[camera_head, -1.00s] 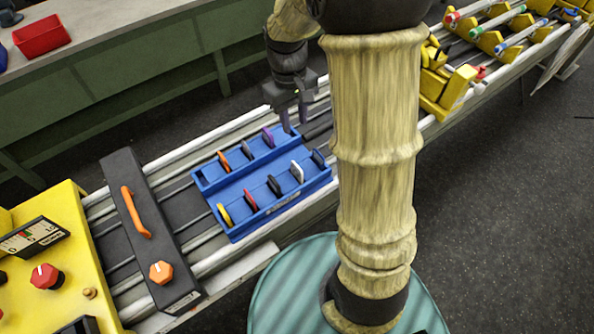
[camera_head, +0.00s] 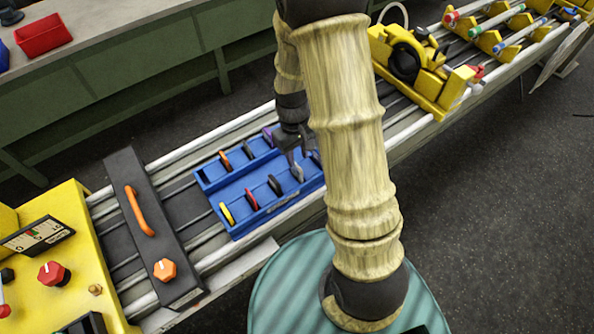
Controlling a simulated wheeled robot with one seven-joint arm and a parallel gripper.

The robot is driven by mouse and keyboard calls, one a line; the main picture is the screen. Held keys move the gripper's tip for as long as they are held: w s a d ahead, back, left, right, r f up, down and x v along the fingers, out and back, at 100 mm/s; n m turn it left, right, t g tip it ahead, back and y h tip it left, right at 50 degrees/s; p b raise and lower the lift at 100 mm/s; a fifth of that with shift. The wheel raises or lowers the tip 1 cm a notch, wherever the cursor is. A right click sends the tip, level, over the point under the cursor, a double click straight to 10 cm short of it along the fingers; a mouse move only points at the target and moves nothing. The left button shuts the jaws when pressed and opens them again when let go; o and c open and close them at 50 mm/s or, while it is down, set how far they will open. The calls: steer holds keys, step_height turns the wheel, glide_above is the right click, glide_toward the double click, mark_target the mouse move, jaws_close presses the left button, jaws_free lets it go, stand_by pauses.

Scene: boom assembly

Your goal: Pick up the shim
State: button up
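The shims look like thin coloured discs standing on edge in two rows of a blue rack (camera_head: 238,231). The front row has a yellow one (camera_head: 227,214), a red one (camera_head: 252,199), a black one (camera_head: 275,185) and a white-grey one (camera_head: 297,173). The back row has an orange one (camera_head: 225,160), a dark one (camera_head: 248,150) and a purple one (camera_head: 267,136). My gripper (camera_head: 297,158) points down over the right end of the rack, right by the white-grey shim. The view is too small to tell its opening or any contact. My arm hides the rack's right end.
The rack sits on a railed conveyor. Left of it is a black crossbar with an orange handle (camera_head: 139,211) and knob, then a yellow control box (camera_head: 60,235). A yellow machine (camera_head: 425,65) stands up the conveyor. A red bin (camera_head: 42,35) is on the far bench.

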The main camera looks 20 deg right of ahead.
mark_target(297, 165)
steer(key=shift+s+a+f+p, duration=0.1)
steer(key=shift+s+f+p, duration=0.1)
steer(key=shift+f+p, duration=0.25)
steer(key=shift+s+a+f+p, duration=0.15)
steer(key=shift+f+p, duration=0.4)
steer(key=shift+f, duration=1.6)
jaws_close()
